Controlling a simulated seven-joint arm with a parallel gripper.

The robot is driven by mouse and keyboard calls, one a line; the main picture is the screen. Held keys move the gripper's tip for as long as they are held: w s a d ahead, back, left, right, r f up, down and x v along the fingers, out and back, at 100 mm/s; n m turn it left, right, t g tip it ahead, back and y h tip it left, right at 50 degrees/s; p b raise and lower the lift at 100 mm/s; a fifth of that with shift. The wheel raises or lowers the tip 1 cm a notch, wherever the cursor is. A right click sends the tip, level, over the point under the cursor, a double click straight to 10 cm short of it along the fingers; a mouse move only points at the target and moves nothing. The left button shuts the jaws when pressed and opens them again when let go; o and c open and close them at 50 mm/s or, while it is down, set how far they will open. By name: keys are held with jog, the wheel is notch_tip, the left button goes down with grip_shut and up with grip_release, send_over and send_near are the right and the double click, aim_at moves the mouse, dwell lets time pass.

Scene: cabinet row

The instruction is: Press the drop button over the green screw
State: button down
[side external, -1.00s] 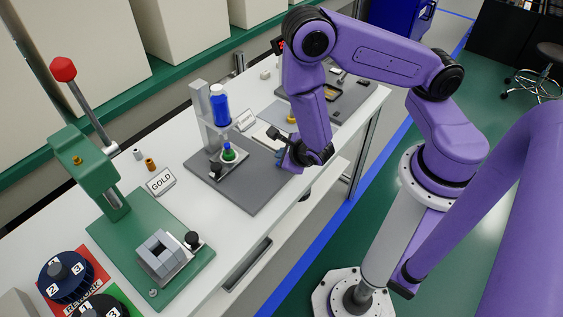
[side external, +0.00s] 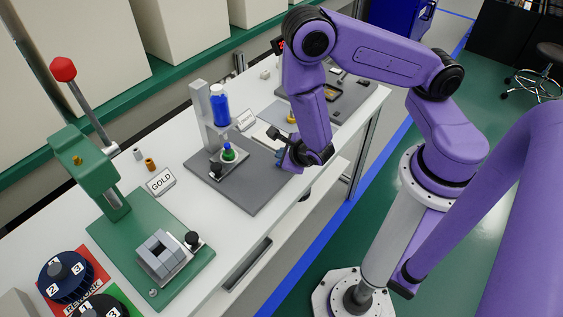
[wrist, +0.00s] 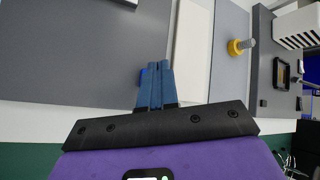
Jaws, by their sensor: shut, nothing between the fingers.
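The green screw (side external: 228,152) stands upright on a grey base plate (side external: 255,185), below a blue cylinder (side external: 220,108) on a grey upright stand. I cannot clearly make out a drop button over it. My gripper (side external: 280,157) is over the right edge of the plate, apart from the screw, with its fingers partly hidden by my wrist. In the wrist view my gripper (wrist: 156,72) has its two blue fingers together and empty. The screw is out of the wrist view.
A green press (side external: 90,170) with a red-knobbed lever stands at the left, beside a GOLD sign (side external: 161,181). A black knob (side external: 215,170) sits near the screw. A dark tray (wrist: 283,75) is farther right.

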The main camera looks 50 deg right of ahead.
dwell(0.7)
jog(key=shift+f, duration=0.45)
jog(key=shift+f, duration=0.45)
dwell(0.6)
jog(key=shift+r, duration=0.9)
jog(key=shift+r, duration=2.5)
dwell(0.8)
